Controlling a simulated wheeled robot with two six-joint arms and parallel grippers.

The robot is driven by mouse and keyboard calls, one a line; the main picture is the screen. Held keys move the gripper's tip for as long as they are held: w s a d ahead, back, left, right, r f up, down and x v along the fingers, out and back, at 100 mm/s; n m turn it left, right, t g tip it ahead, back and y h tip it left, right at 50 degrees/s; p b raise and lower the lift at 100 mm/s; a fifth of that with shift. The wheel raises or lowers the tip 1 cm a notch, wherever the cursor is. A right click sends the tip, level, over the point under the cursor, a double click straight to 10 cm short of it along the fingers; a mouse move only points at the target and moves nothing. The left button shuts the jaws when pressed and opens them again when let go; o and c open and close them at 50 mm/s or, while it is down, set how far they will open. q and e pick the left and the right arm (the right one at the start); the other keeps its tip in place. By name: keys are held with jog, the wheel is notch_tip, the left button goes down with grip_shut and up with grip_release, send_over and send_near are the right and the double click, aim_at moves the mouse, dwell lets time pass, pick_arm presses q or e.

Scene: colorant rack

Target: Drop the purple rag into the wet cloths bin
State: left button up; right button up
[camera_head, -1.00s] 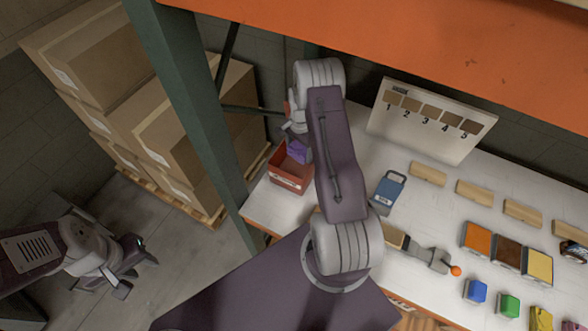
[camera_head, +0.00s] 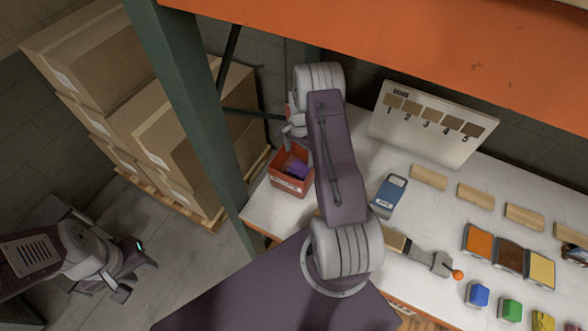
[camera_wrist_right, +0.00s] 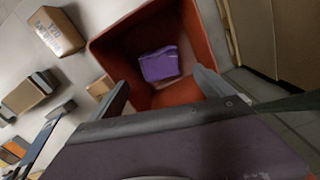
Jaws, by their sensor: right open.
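The purple rag (camera_head: 296,168) lies inside the red bin (camera_head: 291,185) at the left end of the white table. In the right wrist view the rag (camera_wrist_right: 159,64) rests on the bottom of the bin (camera_wrist_right: 197,30), apart from my fingers. My right gripper (camera_wrist_right: 160,95) is open and empty above the bin's near side; in the head view my arm hides most of it. My left gripper (camera_head: 128,274) hangs over the floor at the far left, away from the table. Its fingers look apart.
A blue container (camera_head: 388,194) stands right of my right arm. A numbered board (camera_head: 432,123) stands behind. A green post (camera_head: 190,130) rises beside cardboard boxes (camera_head: 95,60).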

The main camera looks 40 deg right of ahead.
jog(key=s+d+r+b, duration=0.4)
jog(key=s+r+b, duration=0.2)
jog(key=s+r, duration=0.5)
dwell(0.3)
